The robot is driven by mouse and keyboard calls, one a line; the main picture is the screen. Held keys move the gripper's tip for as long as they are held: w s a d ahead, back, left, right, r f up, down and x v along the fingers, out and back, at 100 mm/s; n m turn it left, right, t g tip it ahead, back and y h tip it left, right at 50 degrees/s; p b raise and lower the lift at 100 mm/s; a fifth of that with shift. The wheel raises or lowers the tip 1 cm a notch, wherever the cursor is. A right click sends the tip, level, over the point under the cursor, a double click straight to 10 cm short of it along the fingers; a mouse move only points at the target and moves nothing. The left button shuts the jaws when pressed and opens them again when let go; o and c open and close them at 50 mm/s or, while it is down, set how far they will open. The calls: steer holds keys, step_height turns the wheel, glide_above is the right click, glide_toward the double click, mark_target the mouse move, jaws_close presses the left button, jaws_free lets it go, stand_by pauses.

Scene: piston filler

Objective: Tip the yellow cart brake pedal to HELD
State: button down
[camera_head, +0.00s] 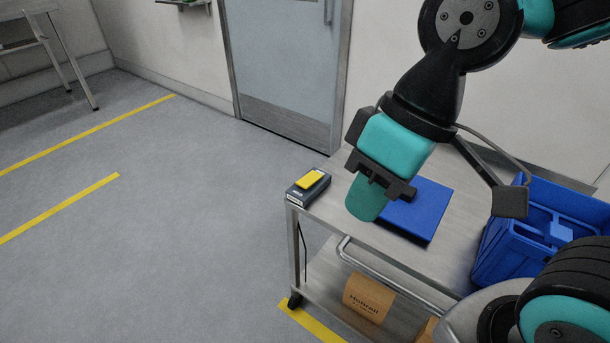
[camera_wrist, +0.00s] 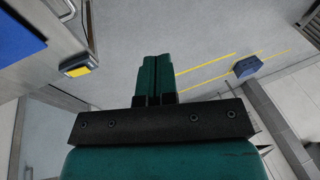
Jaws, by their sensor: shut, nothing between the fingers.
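The yellow brake pedal (camera_head: 313,180) sits on a dark housing (camera_head: 309,192) at the near left corner of the steel cart top. Its tilt and any lettering are too small to read. In the wrist view the pedal (camera_wrist: 77,72) shows at the left, on the cart's corner. My gripper (camera_head: 364,207) is over the cart, right of the pedal and apart from it, in front of the blue mat. In the wrist view its teal fingers (camera_wrist: 153,75) are together with nothing between them.
The steel cart (camera_head: 345,213) carries a flat blue mat (camera_head: 426,212) and a blue crate (camera_head: 515,240). A cardboard box (camera_head: 368,297) stands on its lower shelf. A push handle (camera_head: 390,278) runs along the near side. The floor to the left is open, with yellow lines.

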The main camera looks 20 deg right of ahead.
steer(key=w+f+h+b, duration=0.1)
steer(key=w, duration=1.2)
steer(key=h+b, duration=0.2)
steer(key=b, duration=0.1)
glide_above(304, 183)
steer(key=w+d, duration=0.1)
step_height(304, 183, down, 16)
steer(key=shift+d+r+g, duration=0.15)
steer(key=shift+d+g, duration=0.05)
steer(key=shift+g, duration=0.2)
steer(key=f, duration=0.4)
steer(key=a+f+p, duration=0.1)
steer(key=f, duration=0.4)
steer(key=s+f, duration=0.1)
steer(key=f, duration=0.4)
steer(key=shift+a+p, duration=0.2)
steer(key=shift+p, duration=0.1)
steer(key=shift+d, duration=0.1)
